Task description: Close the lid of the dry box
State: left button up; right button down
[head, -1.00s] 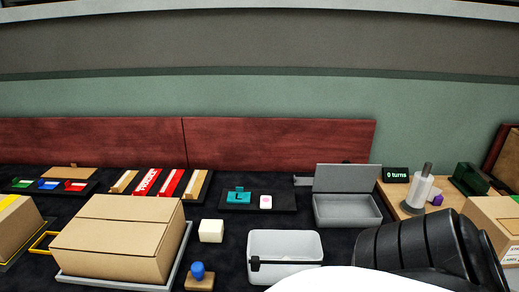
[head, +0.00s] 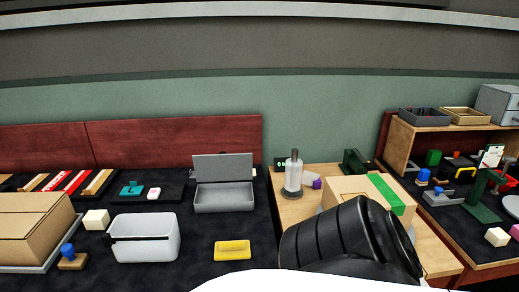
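I cannot tell for certain which of the two is the dry box. A black ribbed link of my own arm fills the lower right of the head view. Neither of my grippers shows.
A yellow block (head: 232,251) lies right of the white box. A cardboard box (head: 32,228), a cream cube (head: 96,219) and a blue-knobbed stamp (head: 70,257) are left. A wooden table with a bottle (head: 293,174) and a taped carton (head: 367,193) is right, beside a shelf (head: 450,122).

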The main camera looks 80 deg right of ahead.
aim_at(223, 167)
jog(key=k, duration=0.55)
jog(key=z, duration=0.8)
